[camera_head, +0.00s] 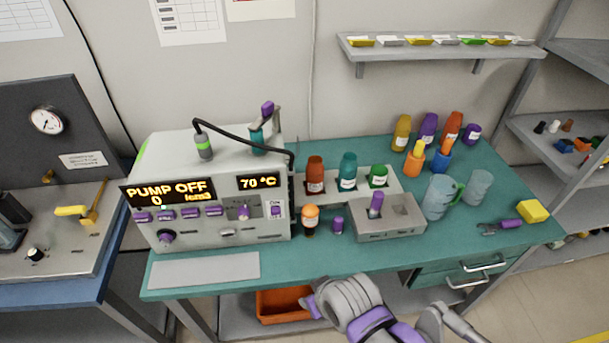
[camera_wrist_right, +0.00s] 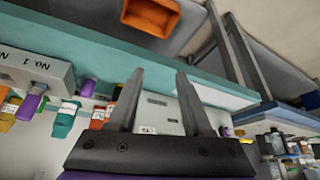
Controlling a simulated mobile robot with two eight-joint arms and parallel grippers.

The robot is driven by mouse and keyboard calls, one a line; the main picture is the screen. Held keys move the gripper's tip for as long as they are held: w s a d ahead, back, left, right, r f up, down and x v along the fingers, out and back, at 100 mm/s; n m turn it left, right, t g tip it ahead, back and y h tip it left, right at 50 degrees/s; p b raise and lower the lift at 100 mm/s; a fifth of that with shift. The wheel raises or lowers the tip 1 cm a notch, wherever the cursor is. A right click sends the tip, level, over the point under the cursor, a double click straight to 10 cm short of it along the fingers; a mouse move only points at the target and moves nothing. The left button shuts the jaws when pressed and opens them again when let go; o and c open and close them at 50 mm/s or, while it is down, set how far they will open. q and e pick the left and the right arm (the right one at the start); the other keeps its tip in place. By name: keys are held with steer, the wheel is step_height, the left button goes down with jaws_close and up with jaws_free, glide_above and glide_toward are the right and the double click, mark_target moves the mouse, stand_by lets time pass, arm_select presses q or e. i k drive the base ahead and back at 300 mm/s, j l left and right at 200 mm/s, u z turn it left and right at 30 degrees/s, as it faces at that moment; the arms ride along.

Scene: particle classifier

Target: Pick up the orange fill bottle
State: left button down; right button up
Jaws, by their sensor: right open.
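Several orange bottles show in the head view. A dark orange-red bottle (camera_head: 315,175) with a pale label stands in the rack beside a teal and a green one. A small dark bottle with an orange top (camera_head: 310,219) stands in front of the rack. Other orange bottles (camera_head: 416,160) stand at the back right. I cannot tell by label which is the fill bottle. My right gripper (camera_wrist_right: 160,73) is open and empty between its fingers. My left gripper is out of view.
The pump machine (camera_head: 215,190) stands left of the bottles. A grey block (camera_head: 390,226) holds a purple-topped item on the right. Jugs (camera_head: 437,197) and a yellow block (camera_head: 532,211) lie further right. An orange bin (camera_head: 283,304) is under the teal table.

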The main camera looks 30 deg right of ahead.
mark_target(315, 167)
steer(key=k+j+z, duration=0.1)
steer(key=z, duration=0.65)
steer(key=i+j, duration=0.2)
steer(key=i, duration=0.25)
